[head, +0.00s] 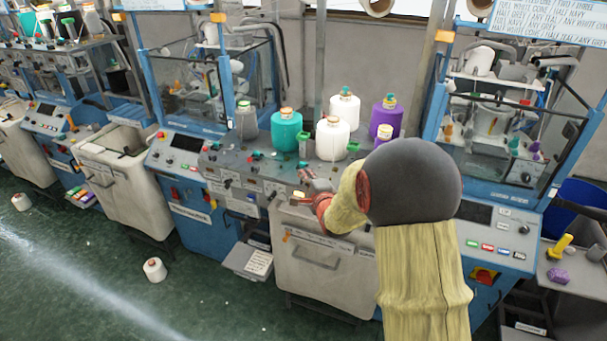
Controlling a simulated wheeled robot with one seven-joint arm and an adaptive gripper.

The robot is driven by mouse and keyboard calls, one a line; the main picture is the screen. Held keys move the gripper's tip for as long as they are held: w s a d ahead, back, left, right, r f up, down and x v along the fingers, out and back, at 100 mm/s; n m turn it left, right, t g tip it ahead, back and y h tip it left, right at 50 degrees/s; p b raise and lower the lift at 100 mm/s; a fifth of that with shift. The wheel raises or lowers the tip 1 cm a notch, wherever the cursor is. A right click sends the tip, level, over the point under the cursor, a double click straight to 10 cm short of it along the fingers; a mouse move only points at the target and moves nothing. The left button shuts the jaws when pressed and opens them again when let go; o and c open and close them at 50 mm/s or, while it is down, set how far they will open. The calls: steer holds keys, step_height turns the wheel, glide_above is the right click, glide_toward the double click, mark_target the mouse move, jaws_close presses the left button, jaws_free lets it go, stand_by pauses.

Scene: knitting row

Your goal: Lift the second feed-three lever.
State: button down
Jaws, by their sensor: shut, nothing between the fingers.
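A row of small dark levers or knobs (228,183) runs along the front panel (243,186) of the grey yarn shelf in the middle. Their labels are too small to read, so I cannot tell which is the second feed-three lever. My gripper (306,178) is shut and empty at the right part of this panel, below the white cone. A small lit yellow piece (299,195) shows just below its fingertips. I cannot tell whether the fingers touch a lever. My arm hides the panel further right.
On the shelf stand a teal cone (286,133), white cones (332,140) and a purple cone (384,120). Blue-framed machines stand at both sides. A fallen white cone (154,269) lies on the open green floor.

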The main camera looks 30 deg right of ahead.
steer(key=shift+w+d+r+g+p, duration=0.3)
steer(key=shift+w+d+r+p, duration=0.05)
steer(key=shift+d+p, duration=0.1)
steer(key=shift+w+d, duration=0.1)
stand_by(0.9)
